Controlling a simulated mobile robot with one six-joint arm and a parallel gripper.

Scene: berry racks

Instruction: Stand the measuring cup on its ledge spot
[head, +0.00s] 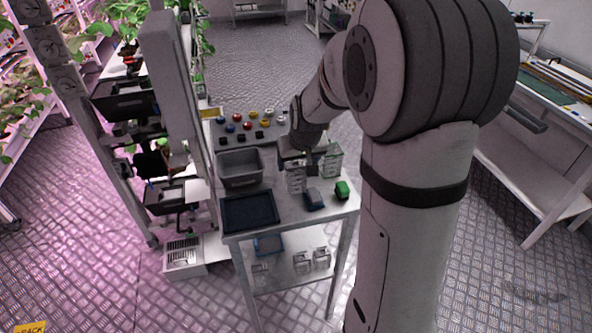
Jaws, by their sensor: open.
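My gripper (309,166) is over the right half of a small worktable (338,208), pointing down, with its jaws open. It is close to two light, clear-sided containers, one at the left (295,180) and one at the right (331,162). The arm and gripper partly cover them. I cannot tell whether the gripper touches either one. I cannot pick out the measuring cup for certain at this size. The ledge spot is not clearly identifiable either. A grey ledge (219,146) with several coloured round pieces and dark blocks runs along the table's back.
On the table are a grey bin (240,168), a dark tray (250,211), a dark blue item (314,199) and a green item (342,190). A lower shelf (290,272) holds several small containers. A plant rack (180,110) stands left. A bench (530,165) stands right.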

